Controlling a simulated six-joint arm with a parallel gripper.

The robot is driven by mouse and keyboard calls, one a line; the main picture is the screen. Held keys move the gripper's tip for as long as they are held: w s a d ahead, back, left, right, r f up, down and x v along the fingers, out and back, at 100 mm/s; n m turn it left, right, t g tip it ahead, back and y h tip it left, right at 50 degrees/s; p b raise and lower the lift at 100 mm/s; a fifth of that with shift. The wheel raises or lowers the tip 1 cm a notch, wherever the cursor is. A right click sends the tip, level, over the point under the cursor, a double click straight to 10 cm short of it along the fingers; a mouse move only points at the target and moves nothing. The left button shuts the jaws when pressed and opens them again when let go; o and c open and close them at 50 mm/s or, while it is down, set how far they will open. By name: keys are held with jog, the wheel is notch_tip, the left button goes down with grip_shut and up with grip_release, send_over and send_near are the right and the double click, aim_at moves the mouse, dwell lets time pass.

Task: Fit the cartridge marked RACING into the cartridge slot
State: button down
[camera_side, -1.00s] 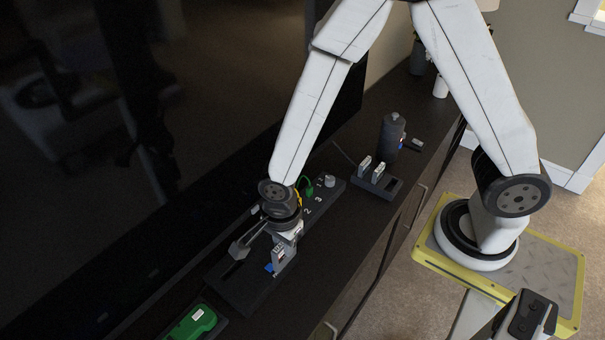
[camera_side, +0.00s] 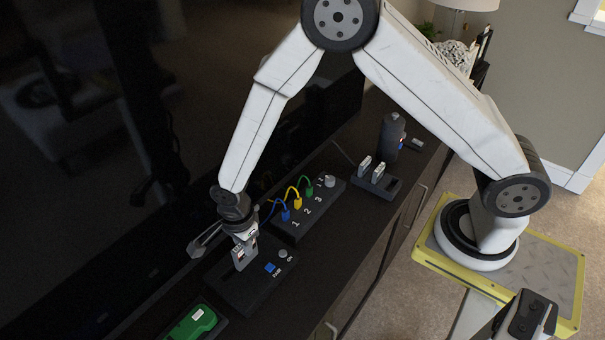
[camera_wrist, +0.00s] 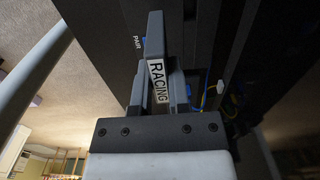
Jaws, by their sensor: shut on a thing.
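My gripper (camera_side: 241,246) is shut on the RACING cartridge, a grey piece with a white label (camera_wrist: 157,80) that reads RACING in the wrist view. In the side view the cartridge (camera_side: 243,258) hangs upright below the fingers, over the dark console (camera_side: 252,298). The console carries a blue button marked PAIR (camera_side: 270,268) and a round grey knob (camera_side: 283,254). A dark slit shows on its top, left of the button, partly covered by the gripper and cartridge. I cannot tell whether the cartridge touches the console.
A dark strip (camera_side: 327,208) with numbered sockets and blue, yellow and green plugs lies just beyond the console. A rack (camera_side: 388,189) holds two light cartridges, with a dark bottle (camera_side: 391,136) behind. A green device (camera_side: 193,322) lies at the near end. The television (camera_side: 120,120) stands along the left.

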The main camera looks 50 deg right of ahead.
jog(key=w+a+f, duration=0.1)
jog(key=w+f, duration=0.3)
jog(key=f, duration=0.1)
jog(key=shift+a+f, duration=0.15)
jog(key=shift+a, duration=0.1)
jog(key=shift+w, duration=0.1)
jog(key=shift+w+a+f, duration=0.1)
jog(key=shift+w+f, duration=0.15)
jog(key=shift+f, duration=1.6)
jog(key=shift+f, duration=0.1)
jog(key=c, duration=0.6)
grip_release()
